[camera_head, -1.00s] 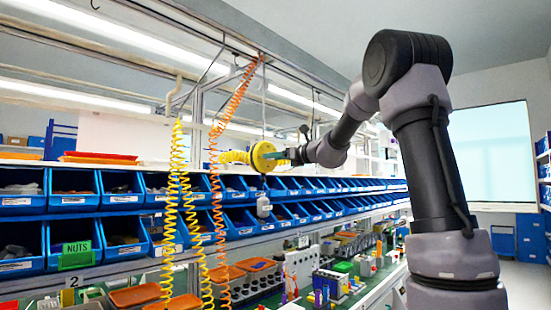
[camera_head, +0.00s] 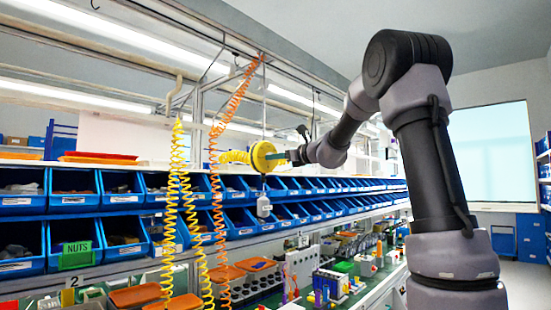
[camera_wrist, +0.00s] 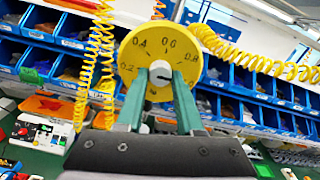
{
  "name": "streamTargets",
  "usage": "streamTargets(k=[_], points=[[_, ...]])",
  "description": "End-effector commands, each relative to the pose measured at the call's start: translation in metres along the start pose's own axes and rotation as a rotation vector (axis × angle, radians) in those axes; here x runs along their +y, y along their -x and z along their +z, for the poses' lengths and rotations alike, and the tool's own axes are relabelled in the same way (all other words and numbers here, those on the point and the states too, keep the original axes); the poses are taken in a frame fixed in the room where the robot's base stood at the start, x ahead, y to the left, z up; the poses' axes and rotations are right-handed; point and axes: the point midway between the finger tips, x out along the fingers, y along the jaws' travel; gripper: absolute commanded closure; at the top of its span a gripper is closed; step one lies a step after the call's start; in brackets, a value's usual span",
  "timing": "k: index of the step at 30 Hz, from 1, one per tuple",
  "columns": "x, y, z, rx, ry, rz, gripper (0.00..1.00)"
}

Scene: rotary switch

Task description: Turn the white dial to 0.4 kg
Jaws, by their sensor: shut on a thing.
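The white dial (camera_wrist: 160,66) sits at the centre of a round yellow scale face (camera_wrist: 138,52) in the wrist view. The face shows black marks and numbers, with 0.2 at the left, 0.4 upper left, 0.6 near the top and 0.8 at the right. My gripper (camera_wrist: 160,82) has its two green fingers closed on either side of the white dial. A small dark mark shows on the dial between the fingers, but I cannot tell which number it points to. In the head view the yellow scale (camera_head: 263,157) hangs in front of my gripper (camera_head: 289,155).
Yellow coils (camera_head: 176,200) and an orange coil (camera_head: 216,200) hang nearby. Rows of blue bins (camera_head: 122,190) stand behind. A small white bottle-like object (camera_head: 264,206) hangs below the scale. The bench below is cluttered.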

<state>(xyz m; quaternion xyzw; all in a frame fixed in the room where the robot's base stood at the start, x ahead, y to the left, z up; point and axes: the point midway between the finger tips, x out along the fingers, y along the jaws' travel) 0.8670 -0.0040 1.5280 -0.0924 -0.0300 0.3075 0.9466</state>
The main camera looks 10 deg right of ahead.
Motion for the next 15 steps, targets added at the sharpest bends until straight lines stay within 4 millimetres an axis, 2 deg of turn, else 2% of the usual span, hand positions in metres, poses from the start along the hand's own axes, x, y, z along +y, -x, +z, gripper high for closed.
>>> streamTargets(k=[15], points=[[-0.0004, -0.0002, 0.0001, 0.0, 0.484, 0.001, 1.0]])
